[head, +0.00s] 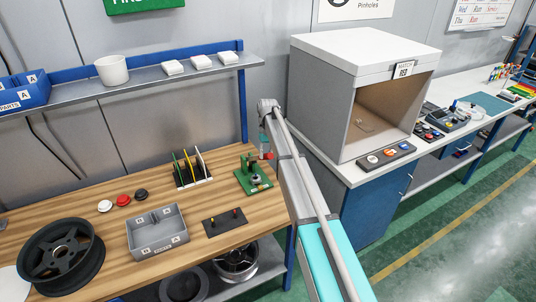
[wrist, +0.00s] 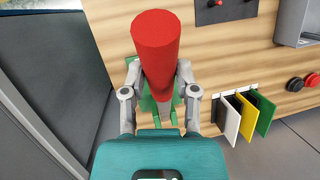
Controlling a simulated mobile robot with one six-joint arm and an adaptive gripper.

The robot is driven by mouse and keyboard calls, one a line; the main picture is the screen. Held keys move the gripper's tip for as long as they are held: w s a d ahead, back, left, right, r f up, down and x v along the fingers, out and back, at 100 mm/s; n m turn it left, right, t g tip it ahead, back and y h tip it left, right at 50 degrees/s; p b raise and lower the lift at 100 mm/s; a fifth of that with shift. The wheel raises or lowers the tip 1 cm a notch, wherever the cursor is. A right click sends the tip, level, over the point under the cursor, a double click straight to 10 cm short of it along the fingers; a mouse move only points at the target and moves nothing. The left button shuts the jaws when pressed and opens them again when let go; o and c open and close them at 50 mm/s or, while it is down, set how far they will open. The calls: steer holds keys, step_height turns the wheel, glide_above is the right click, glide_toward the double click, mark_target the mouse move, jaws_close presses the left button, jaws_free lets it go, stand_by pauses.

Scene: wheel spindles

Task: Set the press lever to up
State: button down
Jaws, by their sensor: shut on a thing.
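The press (head: 254,178) is a small green device at the right end of the wooden bench in the head view. Its lever has a red handle, which fills the upper middle of the wrist view (wrist: 156,45) and points toward the camera. A bit of red also shows beside my arm in the head view (head: 267,155). My gripper (wrist: 157,78) is shut on the red handle, one grey finger on each side. The green press body (wrist: 150,104) is partly hidden behind the handle and fingers. The lever's exact angle is hard to tell.
On the bench are a rack with upright plates (head: 193,168), a black plate with small pegs (head: 225,222), a grey bin (head: 157,232) and a dark wheel (head: 60,255). A white inspection booth (head: 350,90) stands on the counter right of my arm.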

steer(key=shift+c, duration=1.9)
jaws_free()
steer(key=shift+w+d+f, duration=0.2)
steer(key=shift+w, duration=0.05)
steer(key=shift+s+a+r, duration=0.1)
steer(key=shift+s, duration=0.05)
steer(key=s+d+f+m+t+b, duration=0.1)
steer(key=s+d, duration=0.3)
steer(key=s, duration=0.7)
steer(key=s+d+f+m+t+b, duration=0.1)
steer(key=s+d, duration=0.3)
steer(key=s, duration=0.8)
steer(key=s+d+f+m+t+b, duration=0.1)
steer(key=s+d, duration=0.4)
steer(key=s, duration=0.7)
step_height(320, 180, down, 2)
steer(key=shift+f+m+t+h+b, duration=0.1)
steer(key=shift+m+t+h+b, duration=0.25)
steer(key=shift+b, duration=0.2)
